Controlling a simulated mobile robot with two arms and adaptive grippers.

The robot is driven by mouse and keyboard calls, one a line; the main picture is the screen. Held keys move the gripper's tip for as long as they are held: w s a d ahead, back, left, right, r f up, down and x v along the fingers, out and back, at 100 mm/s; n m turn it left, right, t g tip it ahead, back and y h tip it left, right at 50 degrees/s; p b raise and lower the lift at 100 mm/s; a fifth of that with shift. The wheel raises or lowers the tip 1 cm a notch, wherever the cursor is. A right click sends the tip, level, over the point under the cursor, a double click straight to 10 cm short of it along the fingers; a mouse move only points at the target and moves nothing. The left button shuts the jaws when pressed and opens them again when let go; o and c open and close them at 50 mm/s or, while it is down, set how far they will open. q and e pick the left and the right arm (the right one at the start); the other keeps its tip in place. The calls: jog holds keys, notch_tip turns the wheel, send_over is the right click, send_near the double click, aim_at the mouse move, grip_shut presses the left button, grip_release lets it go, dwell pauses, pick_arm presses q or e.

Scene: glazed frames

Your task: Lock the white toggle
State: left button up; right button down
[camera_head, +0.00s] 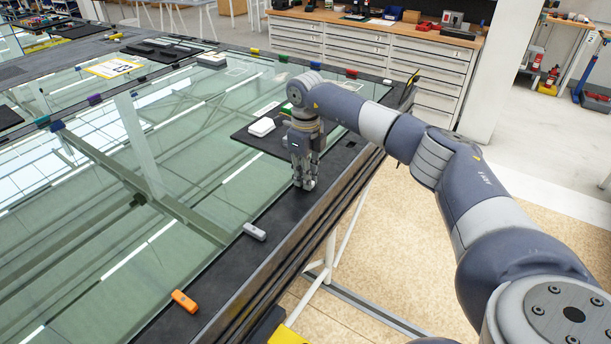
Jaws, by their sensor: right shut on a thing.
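A pale grey-white toggle (255,231) lies on the black near rail of the glazed frame (222,262), tilted across the rail. An orange toggle (184,300) sits on the same rail, nearer to me. My right gripper (304,186) points down onto this rail, beyond and to the right of the pale toggle and apart from it. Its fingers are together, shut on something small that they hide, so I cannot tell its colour. My left gripper is out of view.
A black mat (243,137) with a white block (262,127) lies just behind my right gripper. Coloured toggles, such as a red one (351,73), line the far rail. A workbench with drawers (345,48) stands behind. Open floor lies right of the frame.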

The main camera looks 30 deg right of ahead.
jog(key=shift+r, duration=0.1)
jog(key=c, duration=1.6)
grip_release()
notch_tip(320, 180, up, 12)
